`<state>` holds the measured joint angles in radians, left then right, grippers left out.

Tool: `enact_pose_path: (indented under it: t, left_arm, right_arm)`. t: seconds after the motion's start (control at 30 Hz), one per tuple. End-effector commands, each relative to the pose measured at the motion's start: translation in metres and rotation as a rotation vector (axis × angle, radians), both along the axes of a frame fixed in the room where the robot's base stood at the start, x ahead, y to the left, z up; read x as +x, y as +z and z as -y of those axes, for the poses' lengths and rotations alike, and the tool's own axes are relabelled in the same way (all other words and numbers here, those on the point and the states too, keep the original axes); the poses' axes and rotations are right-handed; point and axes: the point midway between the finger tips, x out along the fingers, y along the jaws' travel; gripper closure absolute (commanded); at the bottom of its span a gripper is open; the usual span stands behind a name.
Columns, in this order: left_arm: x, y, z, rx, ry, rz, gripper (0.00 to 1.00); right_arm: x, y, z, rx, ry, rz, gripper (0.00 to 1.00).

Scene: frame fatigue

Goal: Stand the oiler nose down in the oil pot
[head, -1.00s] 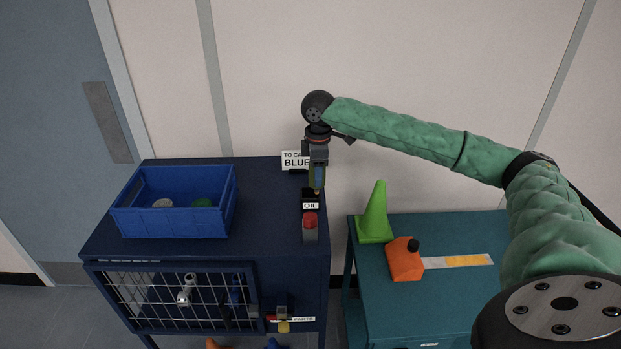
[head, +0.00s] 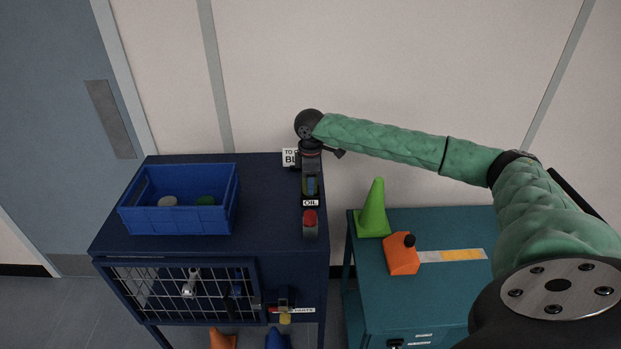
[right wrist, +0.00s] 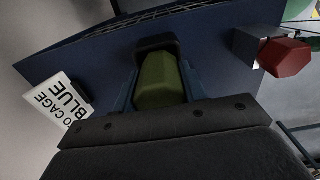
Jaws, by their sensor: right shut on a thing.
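The olive-green oiler (right wrist: 160,80) is between the two blue fingers of my right gripper (head: 311,187), which is shut on it. In the head view the gripper points down over the dark oil pot (head: 310,203), which has a white OIL label, near the cabinet's right edge. In the right wrist view the pot's dark rim (right wrist: 155,43) shows just beyond the oiler. The oiler's nose is hidden, so I cannot tell how deep it sits in the pot. My left gripper is not in view.
A red-topped grey post (head: 310,220) stands just in front of the pot. A white sign (head: 290,158) is behind it. A blue crate (head: 178,218) stands left on the navy cabinet (head: 265,225). A green cone (head: 373,210) and orange can (head: 402,256) stand on the teal cart.

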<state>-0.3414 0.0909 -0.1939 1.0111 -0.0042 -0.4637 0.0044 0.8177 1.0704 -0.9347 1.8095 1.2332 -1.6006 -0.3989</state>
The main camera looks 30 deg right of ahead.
Motion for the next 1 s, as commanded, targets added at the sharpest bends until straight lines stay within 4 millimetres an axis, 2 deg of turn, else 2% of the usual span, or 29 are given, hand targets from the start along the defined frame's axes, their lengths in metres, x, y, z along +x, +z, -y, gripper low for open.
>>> enact_pose_path:
  t: [0.47,0.5,0.6,1.0]
  left_arm:
    - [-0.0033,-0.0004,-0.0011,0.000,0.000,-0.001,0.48]
    - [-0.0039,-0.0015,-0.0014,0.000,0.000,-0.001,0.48]
    - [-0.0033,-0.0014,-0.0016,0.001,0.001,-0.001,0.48]
    - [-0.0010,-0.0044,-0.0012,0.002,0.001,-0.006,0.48]
  right_arm:
    - [0.0000,-0.0043,-0.0001,0.000,0.000,0.000,0.81]
    - [0.0000,-0.0048,0.0000,0.000,0.000,0.000,0.52]
    - [0.0001,-0.0047,-0.0001,0.000,0.000,0.000,0.36]
    - [0.0002,-0.0058,-0.0001,0.000,0.000,0.000,0.36]
